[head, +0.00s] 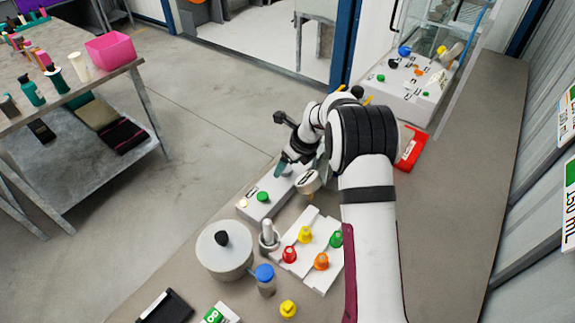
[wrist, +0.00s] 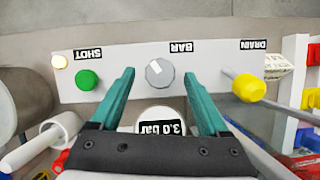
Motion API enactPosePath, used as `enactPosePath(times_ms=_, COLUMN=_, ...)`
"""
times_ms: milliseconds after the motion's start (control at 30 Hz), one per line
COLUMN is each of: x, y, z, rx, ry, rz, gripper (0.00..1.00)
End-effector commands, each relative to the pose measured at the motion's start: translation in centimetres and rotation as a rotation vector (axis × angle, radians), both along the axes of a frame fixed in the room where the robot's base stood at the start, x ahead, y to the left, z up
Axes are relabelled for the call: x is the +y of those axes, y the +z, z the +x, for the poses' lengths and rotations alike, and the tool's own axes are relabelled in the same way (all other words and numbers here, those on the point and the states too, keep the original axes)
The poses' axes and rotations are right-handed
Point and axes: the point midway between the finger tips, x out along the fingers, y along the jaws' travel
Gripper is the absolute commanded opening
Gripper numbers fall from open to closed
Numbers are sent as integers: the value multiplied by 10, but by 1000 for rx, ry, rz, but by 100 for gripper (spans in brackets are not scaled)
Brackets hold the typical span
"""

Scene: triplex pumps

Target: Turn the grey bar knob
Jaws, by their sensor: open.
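The grey bar knob (wrist: 160,73) is a round dial with a white mark. It sits on the white control panel (wrist: 120,60) under the label BAR in the wrist view. My gripper (wrist: 158,72) has its two teal fingers open, one on each side of the knob in the picture. Gaps show between the knob and both fingers, and I cannot tell how far above the panel the tips are. In the head view my gripper (head: 284,166) is over the panel (head: 275,192), and the knob is hidden there. A gauge (wrist: 160,124) reading 3.0 bar lies between the finger bases.
On the panel are a green SHOT button (wrist: 88,80) at left and a yellow DRAIN knob (wrist: 248,88) at right. A white tray (head: 318,278) with coloured caps and a lidded pot (head: 225,262) stand near the panel. A red object (head: 411,148) lies behind my arm.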

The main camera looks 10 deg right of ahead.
Motion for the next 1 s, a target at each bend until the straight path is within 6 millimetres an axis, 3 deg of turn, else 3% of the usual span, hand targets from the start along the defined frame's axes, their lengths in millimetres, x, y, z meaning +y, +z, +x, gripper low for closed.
enactPosePath(times_ms=367, x=2, y=-9, z=3, rx=0, ry=0, rz=0, gripper=79)
enactPosePath(times_ms=467, x=2, y=-9, z=3, rx=0, ry=1, rz=0, gripper=64)
enactPosePath(times_ms=800, x=2, y=-9, z=3, rx=0, ry=0, rz=0, gripper=3)
enactPosePath(times_ms=1000, x=1, y=-9, z=4, rx=1, ry=67, rz=0, gripper=0)
